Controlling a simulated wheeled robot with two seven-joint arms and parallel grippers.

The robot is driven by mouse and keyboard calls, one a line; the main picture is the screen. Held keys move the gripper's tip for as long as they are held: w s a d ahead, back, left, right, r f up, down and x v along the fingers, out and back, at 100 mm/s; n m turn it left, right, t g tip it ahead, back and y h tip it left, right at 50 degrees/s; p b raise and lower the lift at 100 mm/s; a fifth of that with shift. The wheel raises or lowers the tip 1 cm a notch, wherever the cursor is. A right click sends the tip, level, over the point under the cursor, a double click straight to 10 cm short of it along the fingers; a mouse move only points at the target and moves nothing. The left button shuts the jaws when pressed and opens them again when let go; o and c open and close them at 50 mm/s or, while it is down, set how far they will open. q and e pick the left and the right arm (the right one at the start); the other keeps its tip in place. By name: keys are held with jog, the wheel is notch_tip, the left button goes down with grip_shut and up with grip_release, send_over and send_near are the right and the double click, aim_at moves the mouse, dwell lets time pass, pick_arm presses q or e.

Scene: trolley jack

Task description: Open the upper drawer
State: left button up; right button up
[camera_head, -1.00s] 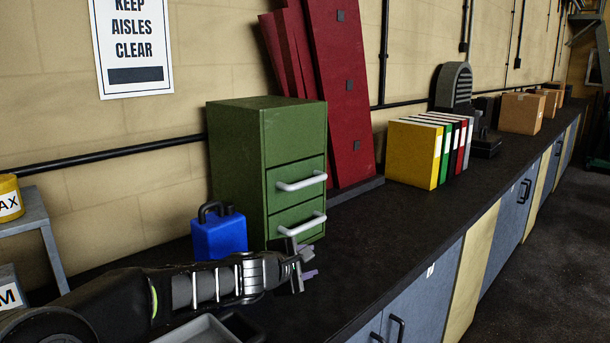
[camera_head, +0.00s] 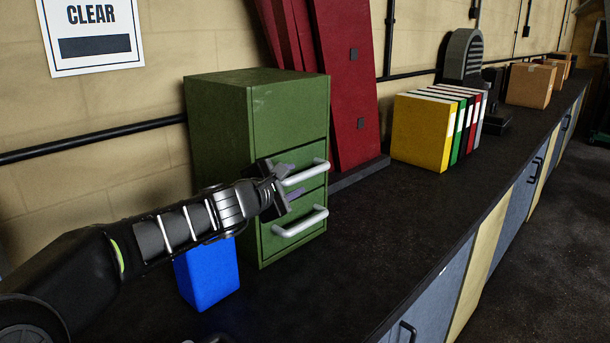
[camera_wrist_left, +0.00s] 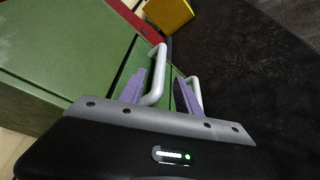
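The green cabinet (camera_head: 222,120) stands on the dark worktop, with two drawer fronts flush with its body. The upper drawer's white bar handle (camera_head: 308,174) is partly covered by my left gripper (camera_head: 286,183). The lower drawer's white handle (camera_head: 300,222) sits below it. In the left wrist view, my left gripper (camera_wrist_left: 160,90) has its purple fingers spread apart. The upper handle (camera_wrist_left: 157,75) shows between them, and the lower handle (camera_wrist_left: 195,88) shows beyond the right finger. Whether a finger touches the upper handle I cannot tell. My right gripper is out of view.
Dark red panels (camera_head: 345,85) lean on the wall behind. Several binders (camera_head: 422,130) stand farther right. The worktop (camera_head: 370,235) right of the drawers is clear.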

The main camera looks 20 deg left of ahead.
aim_at(301, 177)
pick_arm(q)
jog(key=x, duration=0.7)
jog(key=shift+w, duration=0.3)
jog(key=shift+c, duration=0.2)
grip_shut()
dwell(0.9)
